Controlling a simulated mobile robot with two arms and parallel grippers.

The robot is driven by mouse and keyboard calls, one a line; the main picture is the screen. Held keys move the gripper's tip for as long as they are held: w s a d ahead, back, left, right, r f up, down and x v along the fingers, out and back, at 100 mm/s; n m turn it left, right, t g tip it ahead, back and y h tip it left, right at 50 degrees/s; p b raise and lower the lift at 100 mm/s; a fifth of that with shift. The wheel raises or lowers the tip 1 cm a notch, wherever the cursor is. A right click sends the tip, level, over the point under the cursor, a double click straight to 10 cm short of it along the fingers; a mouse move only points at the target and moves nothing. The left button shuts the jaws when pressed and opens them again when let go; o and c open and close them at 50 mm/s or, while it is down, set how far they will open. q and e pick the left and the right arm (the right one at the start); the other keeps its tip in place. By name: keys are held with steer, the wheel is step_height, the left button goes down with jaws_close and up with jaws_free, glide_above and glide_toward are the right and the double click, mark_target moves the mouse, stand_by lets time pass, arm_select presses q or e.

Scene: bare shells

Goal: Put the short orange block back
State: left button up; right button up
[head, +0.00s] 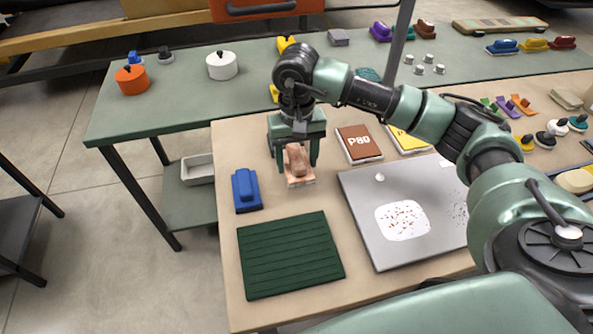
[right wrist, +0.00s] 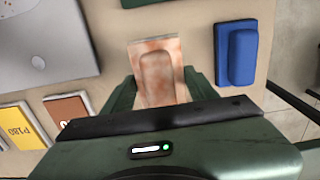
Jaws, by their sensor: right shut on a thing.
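The short orange block (head: 299,166) is a pale, mottled orange sanding block with a raised grip on a flat base. My right gripper (head: 296,157) points down over it, with one finger on each side, and is shut on it. In the right wrist view, the block (right wrist: 157,65) sits between the two green fingers of the right gripper (right wrist: 160,90). The block is low over the wooden tabletop; I cannot tell if its base touches. My left gripper is not in view.
A blue block (head: 246,189) stands left of the held block. A dark green ribbed mat (head: 290,257) lies in front. A brown P80 pad (head: 358,143) and a yellow pad (head: 407,138) lie to the right. A grey plate (head: 366,227) is at front right.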

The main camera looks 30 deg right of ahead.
steer(key=shift+f, duration=0.65)
step_height(320, 180, down, 4)
steer(key=shift+f+p, duration=0.1)
steer(key=shift+p, duration=0.35)
steer(key=shift+f, duration=0.15)
steer(key=o, duration=1.3)
